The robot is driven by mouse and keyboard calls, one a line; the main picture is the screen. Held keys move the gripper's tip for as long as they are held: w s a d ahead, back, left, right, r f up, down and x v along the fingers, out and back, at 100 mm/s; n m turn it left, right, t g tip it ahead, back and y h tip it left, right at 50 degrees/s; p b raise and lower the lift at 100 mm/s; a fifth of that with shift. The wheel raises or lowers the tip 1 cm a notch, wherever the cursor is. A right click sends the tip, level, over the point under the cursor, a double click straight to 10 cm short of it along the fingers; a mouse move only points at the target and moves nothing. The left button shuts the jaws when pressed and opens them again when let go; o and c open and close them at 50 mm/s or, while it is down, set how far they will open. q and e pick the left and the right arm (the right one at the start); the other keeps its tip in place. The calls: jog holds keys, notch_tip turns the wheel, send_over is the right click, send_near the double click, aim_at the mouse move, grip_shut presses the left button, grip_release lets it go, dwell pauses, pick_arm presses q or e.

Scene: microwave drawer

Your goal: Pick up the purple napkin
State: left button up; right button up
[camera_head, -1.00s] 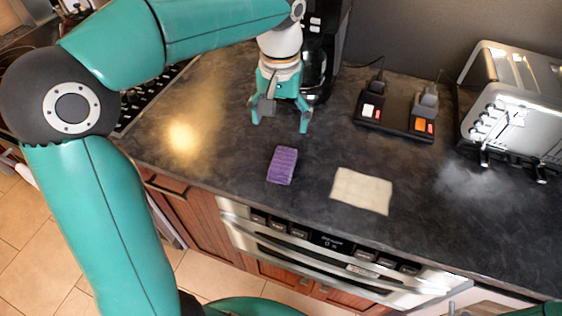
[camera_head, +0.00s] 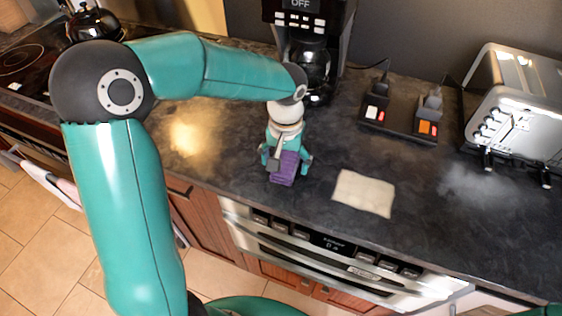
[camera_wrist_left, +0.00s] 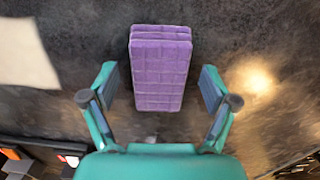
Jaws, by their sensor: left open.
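The purple napkin (camera_head: 285,168) is a folded block lying on the dark countertop, partly covered by my left gripper in the head view. My left gripper (camera_head: 287,167) is over it, with its fingers open on either side. In the left wrist view the napkin (camera_wrist_left: 160,68) lies between the two open fingertips of the gripper (camera_wrist_left: 160,82), with a gap on each side and no contact visible. My right gripper is not in view.
A cream cloth (camera_head: 363,193) lies flat to the right of the napkin. A coffee maker (camera_head: 309,50) stands behind, with a black power strip (camera_head: 398,120) and a steel toaster (camera_head: 510,100) to the right. The counter's front edge is close, above a microwave drawer (camera_head: 330,248).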

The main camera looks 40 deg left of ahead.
aim_at(286, 162)
pick_arm(q)
jog(key=c, duration=1.1)
jog(key=shift+c, duration=0.2)
notch_tip(286, 162, up, 20)
jog(key=shift+p, duration=0.4)
jog(key=o, duration=0.4)
jog(key=shift+c, duration=1.9)
